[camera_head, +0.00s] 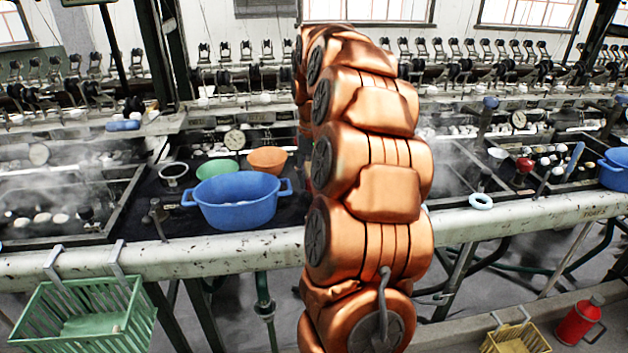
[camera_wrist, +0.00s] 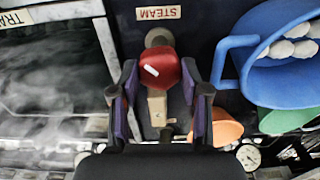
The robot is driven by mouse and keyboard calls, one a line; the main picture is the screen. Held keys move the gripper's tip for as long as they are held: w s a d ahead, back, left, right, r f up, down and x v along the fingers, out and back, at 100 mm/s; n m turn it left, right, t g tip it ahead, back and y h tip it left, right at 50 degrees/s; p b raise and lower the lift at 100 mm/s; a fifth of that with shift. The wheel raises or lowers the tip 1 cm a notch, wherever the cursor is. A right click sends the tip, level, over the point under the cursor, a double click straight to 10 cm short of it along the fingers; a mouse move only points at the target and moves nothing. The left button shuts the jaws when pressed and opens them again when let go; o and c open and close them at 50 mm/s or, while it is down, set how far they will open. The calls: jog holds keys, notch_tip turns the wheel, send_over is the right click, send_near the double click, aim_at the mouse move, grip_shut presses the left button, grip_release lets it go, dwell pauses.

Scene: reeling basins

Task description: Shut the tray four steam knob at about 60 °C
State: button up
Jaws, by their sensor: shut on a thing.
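In the wrist view a red knob (camera_wrist: 160,68) with a white mark sits on a pale metal valve stem (camera_wrist: 157,108), beside a "STEAM" label (camera_wrist: 172,13). My gripper (camera_wrist: 159,78) has its two dark, purple-lined fingers on either side of the knob and is shut on it. In the head view my copper-coloured arm hides the gripper and this knob. A steaming tray (camera_wrist: 50,75) lies beside the knob in the wrist view, with a partly cut-off label beginning "TRA" (camera_wrist: 14,18). A dial gauge (camera_wrist: 249,156) is in the wrist view; its reading is too small to tell.
A blue basin (camera_head: 240,200) stands left of my arm, near green (camera_head: 218,170) and orange (camera_head: 267,160) bowls. Another red knob (camera_head: 523,163) is at the right. A pale rail (camera_head: 180,255) runs along the bench front. A green basket (camera_head: 85,315) hangs at left.

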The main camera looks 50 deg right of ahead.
dwell(0.4)
jog(key=o, duration=1.1)
jog(key=shift+o, duration=0.2)
notch_tip(320, 180, up, 7)
jog(key=shift+f, duration=0.15)
jog(key=shift+r, duration=0.45)
